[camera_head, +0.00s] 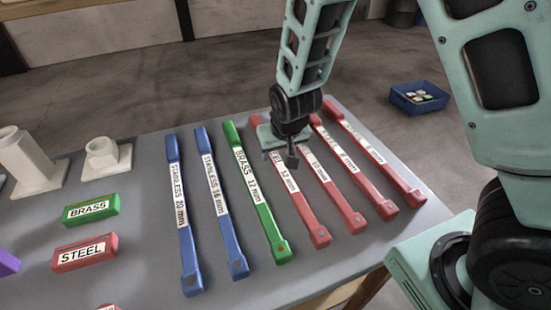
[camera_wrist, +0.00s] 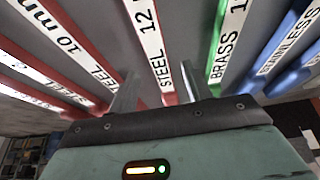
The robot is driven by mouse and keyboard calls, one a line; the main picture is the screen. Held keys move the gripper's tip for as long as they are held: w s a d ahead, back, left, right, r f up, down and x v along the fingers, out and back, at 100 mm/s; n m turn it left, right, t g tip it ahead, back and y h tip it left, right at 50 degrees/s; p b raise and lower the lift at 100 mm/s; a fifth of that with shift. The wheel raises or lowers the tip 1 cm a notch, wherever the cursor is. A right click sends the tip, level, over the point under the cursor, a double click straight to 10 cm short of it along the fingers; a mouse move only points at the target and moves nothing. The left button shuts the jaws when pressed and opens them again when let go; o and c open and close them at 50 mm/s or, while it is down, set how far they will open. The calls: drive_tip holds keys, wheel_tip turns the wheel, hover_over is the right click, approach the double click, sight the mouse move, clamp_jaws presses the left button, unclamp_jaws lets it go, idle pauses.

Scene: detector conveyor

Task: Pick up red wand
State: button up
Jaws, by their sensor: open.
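Several red wands with white labels lie side by side on the grey table. The leftmost red wand (camera_head: 306,211), labelled STEEL 12 mm, is partly hidden at its far end by my gripper (camera_head: 291,160). In the wrist view my gripper (camera_wrist: 158,84) is open, with one finger on each side of the STEEL 12 wand (camera_wrist: 147,32). The fingers look empty; whether they touch the wand or sit just above it I cannot tell. Another red wand (camera_wrist: 76,48), marked 10 mm, lies to its left there.
A green BRASS wand (camera_head: 256,190) lies close beside the red one. Two blue STAINLESS wands (camera_head: 184,225) (camera_head: 222,210) lie further left. Green BRASS (camera_head: 91,209) and red STEEL (camera_head: 84,252) blocks and white fittings (camera_head: 106,158) stand at left. A blue bin (camera_head: 419,97) is on the floor.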

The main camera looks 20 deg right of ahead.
drive_tip(key=shift+x, duration=1.35)
clamp_jaws()
